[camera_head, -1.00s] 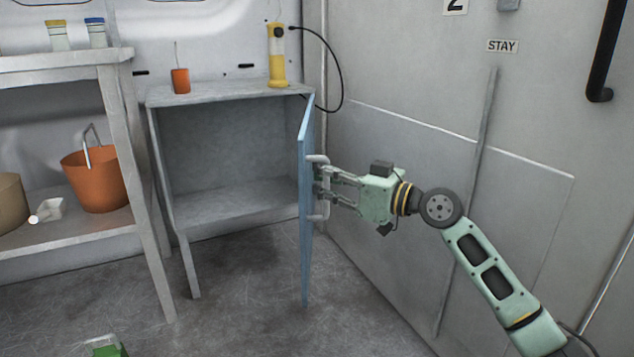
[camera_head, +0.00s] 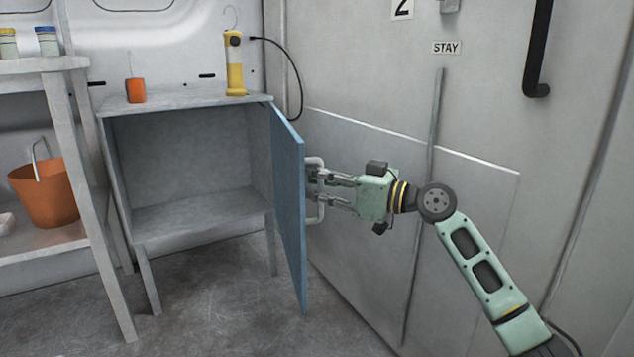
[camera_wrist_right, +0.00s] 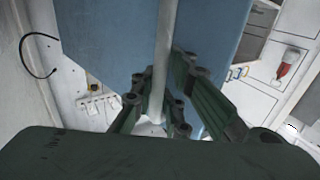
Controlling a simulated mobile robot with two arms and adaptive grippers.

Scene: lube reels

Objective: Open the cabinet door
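The cabinet (camera_head: 180,222) is a grey open-fronted box on legs with an empty inside. Its blue door (camera_head: 287,200) stands wide open, hinged on the right and swung out towards me, its inner face showing. A light bar handle (camera_head: 318,162) is on the door's outer side. My right gripper (camera_head: 328,193) is at this handle. In the right wrist view the gripper's fingers (camera_wrist_right: 160,95) close around the upright handle bar (camera_wrist_right: 165,45), in front of the blue door (camera_wrist_right: 105,35). The left gripper is not in view.
A yellow lamp (camera_head: 234,65) with a black cable and an orange can (camera_head: 136,90) stand on the cabinet top. A shelf (camera_head: 62,64) with an orange bucket (camera_head: 45,190) is at left. A grey wall door (camera_head: 370,90) is close behind my right arm.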

